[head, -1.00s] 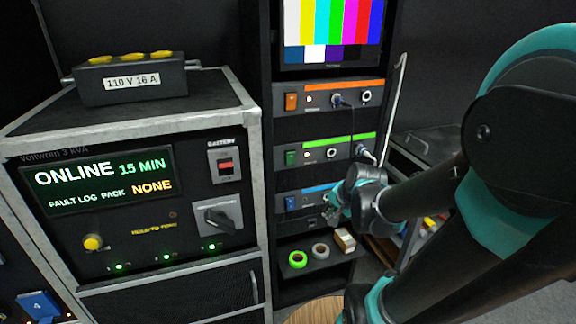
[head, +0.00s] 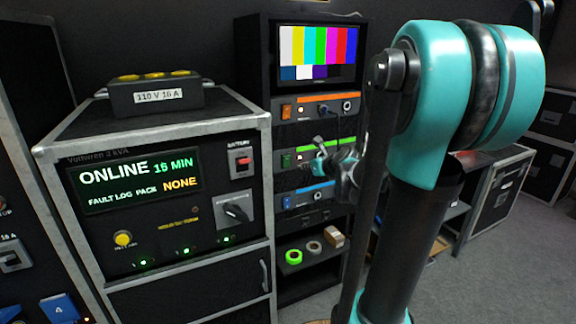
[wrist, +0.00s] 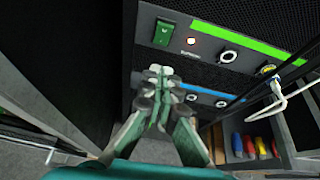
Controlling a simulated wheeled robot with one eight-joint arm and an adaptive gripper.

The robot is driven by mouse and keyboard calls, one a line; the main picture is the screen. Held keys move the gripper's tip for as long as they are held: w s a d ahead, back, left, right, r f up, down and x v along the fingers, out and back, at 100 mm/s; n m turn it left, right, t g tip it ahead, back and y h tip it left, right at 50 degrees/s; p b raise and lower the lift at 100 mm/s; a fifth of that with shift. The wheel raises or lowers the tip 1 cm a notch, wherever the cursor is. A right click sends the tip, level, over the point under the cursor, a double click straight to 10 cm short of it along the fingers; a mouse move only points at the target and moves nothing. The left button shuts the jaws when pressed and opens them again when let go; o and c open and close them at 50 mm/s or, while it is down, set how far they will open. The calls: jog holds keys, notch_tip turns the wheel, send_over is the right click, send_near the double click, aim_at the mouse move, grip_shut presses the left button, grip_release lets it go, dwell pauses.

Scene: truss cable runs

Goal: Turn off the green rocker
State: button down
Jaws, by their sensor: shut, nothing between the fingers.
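The green rocker (head: 287,161) is at the left end of the green-striped unit (head: 330,152) in the rack. In the wrist view the green rocker (wrist: 163,33) is at the upper middle, with a small glowing lamp (wrist: 191,41) to its right. My gripper (wrist: 158,73) is shut and empty, its fingertips below the rocker in the picture and apart from it. In the head view my gripper (head: 319,155) is in front of the green-striped unit, to the right of the rocker, and hides part of that unit.
An orange-striped unit with an orange rocker (head: 286,111) sits above, and a blue-striped unit with a blue rocker (head: 286,203) below. A white cable (wrist: 280,100) hangs at the right. Tape rolls (head: 293,257) lie on the lower shelf. A power cabinet (head: 262,200) stands left.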

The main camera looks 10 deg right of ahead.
jog(key=shift+r+m, duration=0.15)
jog(key=shift+m, duration=0.15)
jog(key=shift+w, duration=0.1)
send_near(287, 160)
notch_tip(287, 160, down, 3)
jog(key=w, duration=0.2)
jog(key=w+a, duration=0.1)
jog(key=w, duration=0.1)
jog(key=shift+w+a, duration=0.15)
jog(key=shift+w, duration=0.05)
jog(key=shift+w+a+r, duration=0.15)
jog(key=shift+w, duration=0.35)
